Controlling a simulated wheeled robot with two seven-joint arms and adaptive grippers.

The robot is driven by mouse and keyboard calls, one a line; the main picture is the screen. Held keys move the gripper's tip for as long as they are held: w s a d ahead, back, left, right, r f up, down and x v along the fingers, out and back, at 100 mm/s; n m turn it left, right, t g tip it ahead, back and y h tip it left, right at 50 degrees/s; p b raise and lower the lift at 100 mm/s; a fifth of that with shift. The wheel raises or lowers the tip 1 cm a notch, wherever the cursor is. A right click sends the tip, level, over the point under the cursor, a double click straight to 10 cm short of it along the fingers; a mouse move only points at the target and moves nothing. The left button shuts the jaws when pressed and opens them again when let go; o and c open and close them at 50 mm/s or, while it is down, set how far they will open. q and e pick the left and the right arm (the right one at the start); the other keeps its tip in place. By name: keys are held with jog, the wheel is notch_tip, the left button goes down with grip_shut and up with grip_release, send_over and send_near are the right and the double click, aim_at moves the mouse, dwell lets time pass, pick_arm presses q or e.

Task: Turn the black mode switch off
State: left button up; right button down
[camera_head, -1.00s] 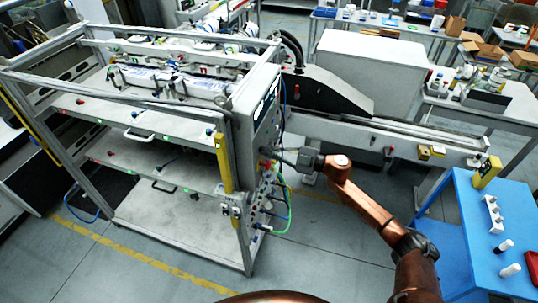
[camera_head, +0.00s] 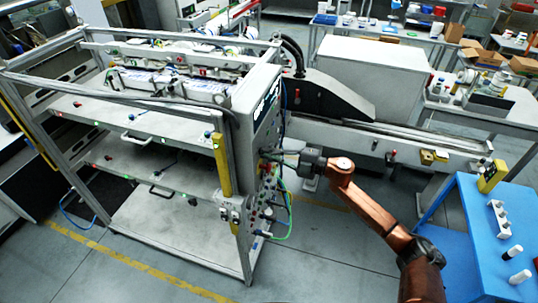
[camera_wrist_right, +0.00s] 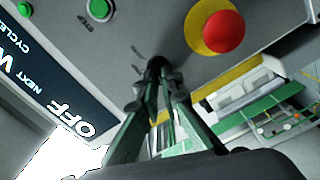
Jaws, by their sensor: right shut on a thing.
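The black mode switch (camera_wrist_right: 155,64) is on the grey control panel in the right wrist view, between the fingertips and mostly hidden by them. My right gripper (camera_wrist_right: 157,82) is shut on it, with green-grey fingers converging at the knob. In the head view my right gripper (camera_head: 278,154) reaches the side panel (camera_head: 262,125) of the machine frame from the right. The switch is too small to make out there. A dark display (camera_wrist_right: 45,85) beside the gripper shows the word OFF in the right wrist view. My left gripper is not in view.
A red emergency button (camera_wrist_right: 222,32) on a yellow ring sits close right of the fingers. Green buttons (camera_wrist_right: 99,9) lie to the upper left. Cables (camera_head: 284,205) hang below the gripper in the head view. A blue table (camera_head: 480,235) stands at the right.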

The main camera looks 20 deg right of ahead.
jog(key=c, duration=2.1)
grip_release()
jog(key=v, duration=1.2)
